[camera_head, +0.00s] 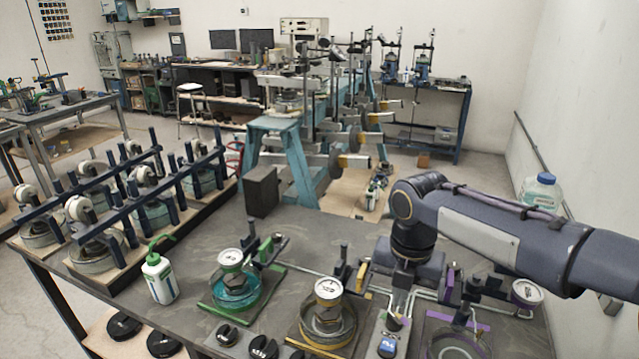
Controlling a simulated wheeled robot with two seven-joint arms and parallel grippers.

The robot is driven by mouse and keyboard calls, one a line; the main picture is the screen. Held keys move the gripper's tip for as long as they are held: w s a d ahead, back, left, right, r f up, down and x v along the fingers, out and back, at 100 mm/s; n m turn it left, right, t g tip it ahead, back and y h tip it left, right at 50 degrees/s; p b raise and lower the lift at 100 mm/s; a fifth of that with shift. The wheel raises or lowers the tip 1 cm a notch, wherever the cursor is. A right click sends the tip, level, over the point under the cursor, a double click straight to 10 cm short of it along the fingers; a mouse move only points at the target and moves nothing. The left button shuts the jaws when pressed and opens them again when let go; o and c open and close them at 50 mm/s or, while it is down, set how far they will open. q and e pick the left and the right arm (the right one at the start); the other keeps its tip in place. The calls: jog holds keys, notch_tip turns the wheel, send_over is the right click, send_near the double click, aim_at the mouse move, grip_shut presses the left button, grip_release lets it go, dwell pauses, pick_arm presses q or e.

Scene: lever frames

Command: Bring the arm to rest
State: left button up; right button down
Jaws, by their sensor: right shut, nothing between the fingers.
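My right arm comes in from the right, and my right gripper (400,298) points down over the blue-marked lever frame (388,345). Its fingers are shut with nothing held. They are low among the frame's metal parts, and I cannot tell whether they touch them. The arm hides part of this frame. To the left stand a yellow-marked frame with a dial (328,290) and a green-marked frame with a dial (232,260). To the right is a purple-marked frame with a dial (527,293). My left gripper is not in view.
A white squeeze bottle with a green nozzle (160,278) stands on the dark table (200,235) at the left. Several black weights (165,344) lie near the front. Blue-barred rigs (120,200) stand at the left. A clear bottle (540,192) shows behind my arm.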

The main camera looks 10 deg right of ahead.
jog(key=s+f+m+t+y, duration=0.2)
jog(key=s+m, duration=0.7)
jog(key=m, duration=0.6)
jog(key=s+a+f+m+t+y, duration=0.1)
jog(key=s+m+t, duration=0.2)
jog(key=s+m, duration=0.5)
jog(key=m, duration=0.8)
jog(key=shift+s+a+f+y, duration=0.25)
jog(key=shift+s+f+y, duration=0.1)
jog(key=shift+y, duration=0.05)
